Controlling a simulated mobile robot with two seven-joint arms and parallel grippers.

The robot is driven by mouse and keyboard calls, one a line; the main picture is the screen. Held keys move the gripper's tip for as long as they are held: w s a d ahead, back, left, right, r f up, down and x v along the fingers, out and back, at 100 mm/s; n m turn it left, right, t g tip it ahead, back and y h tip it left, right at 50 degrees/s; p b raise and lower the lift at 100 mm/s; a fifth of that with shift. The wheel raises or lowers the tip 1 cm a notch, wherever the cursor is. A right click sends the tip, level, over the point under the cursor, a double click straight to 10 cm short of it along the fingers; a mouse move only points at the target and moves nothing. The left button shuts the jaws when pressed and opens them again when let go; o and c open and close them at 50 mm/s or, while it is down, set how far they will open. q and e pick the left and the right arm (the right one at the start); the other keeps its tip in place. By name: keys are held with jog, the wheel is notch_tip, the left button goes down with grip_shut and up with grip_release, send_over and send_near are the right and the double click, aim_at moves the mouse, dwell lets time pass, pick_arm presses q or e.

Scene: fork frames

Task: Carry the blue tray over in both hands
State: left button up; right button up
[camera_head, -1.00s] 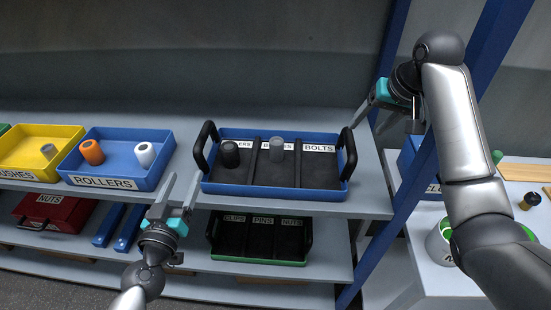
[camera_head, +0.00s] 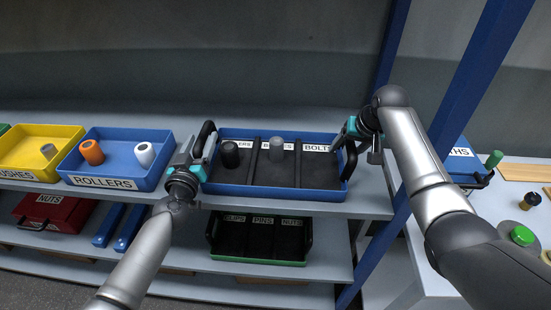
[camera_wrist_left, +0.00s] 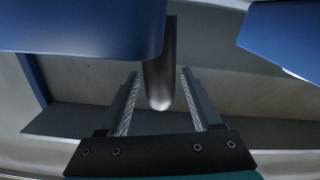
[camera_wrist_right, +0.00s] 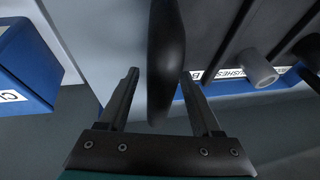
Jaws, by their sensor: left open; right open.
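The blue tray (camera_head: 230,189) with black handles and a dark divided inside sits on the upper shelf. It holds a black cylinder (camera_head: 230,155) and a grey one (camera_head: 276,150). My left gripper (camera_head: 199,150) is open at the left handle (camera_head: 205,137); in the left wrist view the handle (camera_wrist_left: 158,80) stands between the open fingers (camera_wrist_left: 160,105). My right gripper (camera_head: 345,135) is open at the right handle (camera_head: 351,160); in the right wrist view that handle (camera_wrist_right: 166,60) hangs between the open fingers (camera_wrist_right: 160,100). Whether the fingers touch the handles cannot be told.
A blue bin labelled ROLLERS (camera_head: 105,183) stands close on the left, a yellow bin (camera_head: 40,138) beyond it. A green-edged tray (camera_head: 262,262) is on the shelf below. A blue upright (camera_head: 465,90) stands at the right. A side table (camera_head: 510,205) is further right.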

pick_arm(q)
jog(key=shift+w, duration=0.45)
pick_arm(e)
jog(key=shift+w+a+f, duration=0.1)
jog(key=shift+w+f, duration=0.05)
jog(key=shift+f, duration=0.25)
pick_arm(q)
grip_shut()
pick_arm(e)
grip_shut()
dwell(0.6)
pick_arm(q)
jog(key=shift+r, duration=0.2)
pick_arm(e)
jog(key=shift+w+r, duration=0.1)
jog(key=shift+r, duration=0.1)
